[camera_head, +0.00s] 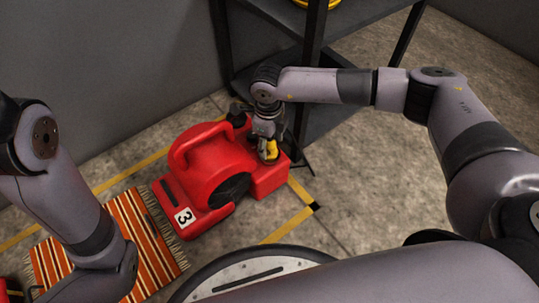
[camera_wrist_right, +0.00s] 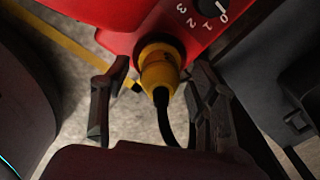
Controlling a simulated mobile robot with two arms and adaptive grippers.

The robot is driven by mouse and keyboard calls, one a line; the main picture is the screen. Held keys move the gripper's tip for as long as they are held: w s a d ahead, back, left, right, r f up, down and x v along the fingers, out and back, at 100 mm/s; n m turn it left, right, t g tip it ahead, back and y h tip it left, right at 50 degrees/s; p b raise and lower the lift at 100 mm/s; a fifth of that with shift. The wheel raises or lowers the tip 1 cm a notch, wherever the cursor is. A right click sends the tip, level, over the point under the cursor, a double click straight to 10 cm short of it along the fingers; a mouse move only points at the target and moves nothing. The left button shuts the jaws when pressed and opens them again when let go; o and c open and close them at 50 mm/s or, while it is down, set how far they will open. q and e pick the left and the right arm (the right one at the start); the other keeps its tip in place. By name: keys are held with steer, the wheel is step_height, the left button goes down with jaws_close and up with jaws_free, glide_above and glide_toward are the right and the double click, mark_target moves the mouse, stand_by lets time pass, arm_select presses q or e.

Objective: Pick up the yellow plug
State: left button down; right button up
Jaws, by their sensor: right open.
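The yellow plug (camera_head: 271,149) sits at the end of the red blower (camera_head: 212,167). In the right wrist view the plug (camera_wrist_right: 159,73) is up against the red housing (camera_wrist_right: 185,17), with a black cable (camera_wrist_right: 164,117) running from its near end. My right gripper (camera_head: 267,138) is over the plug and partly hides it in the head view. In the wrist view its open fingers (camera_wrist_right: 159,80) stand on either side of the plug, with a visible gap on the left; contact on the right is unclear. My left gripper is not in view.
A numbered dial (camera_wrist_right: 209,8) is on the housing beside the plug. A dark metal shelf (camera_head: 313,50) stands behind the blower. A striped orange rug (camera_head: 155,246) lies at its left. Yellow floor tape (camera_head: 285,226) runs in front; the concrete floor at right is open.

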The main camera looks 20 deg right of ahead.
steer(key=shift+f, duration=0.25)
jaws_close()
stand_by(0.6)
steer(key=shift+r, duration=0.1)
